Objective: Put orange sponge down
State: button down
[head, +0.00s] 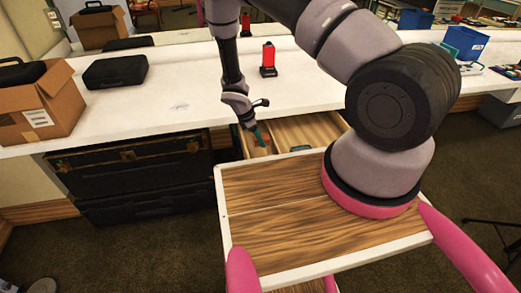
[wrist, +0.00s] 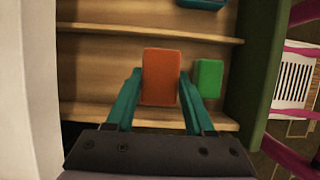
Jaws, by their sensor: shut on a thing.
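The orange sponge (wrist: 160,78) is a block between the two teal fingers of my gripper (wrist: 153,90), in the middle of the wrist view. My gripper is shut on it. In the head view, my gripper (head: 259,136) points down into the left part of an open wooden drawer (head: 305,130) under the white counter. Little of the sponge shows there. Whether it touches the drawer floor, I cannot tell. A green block (wrist: 208,78) lies in the drawer, just right of the sponge in the wrist view.
Wooden dividers (wrist: 150,33) split the drawer. A teal thing (wrist: 203,3) shows at the wrist view's top edge. On the counter (head: 190,90) stand a red-and-black object (head: 268,60), a black case (head: 115,71) and a cardboard box (head: 42,105). Black chests (head: 135,175) stand below.

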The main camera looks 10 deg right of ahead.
aim_at(260, 154)
jog(key=shift+a+f, duration=0.1)
jog(key=shift+f, duration=2.6)
jog(key=shift+f, duration=0.2)
jog(key=shift+c, duration=1.4)
grip_release()
jog(key=shift+r, duration=0.15)
jog(key=v, duration=1.2)
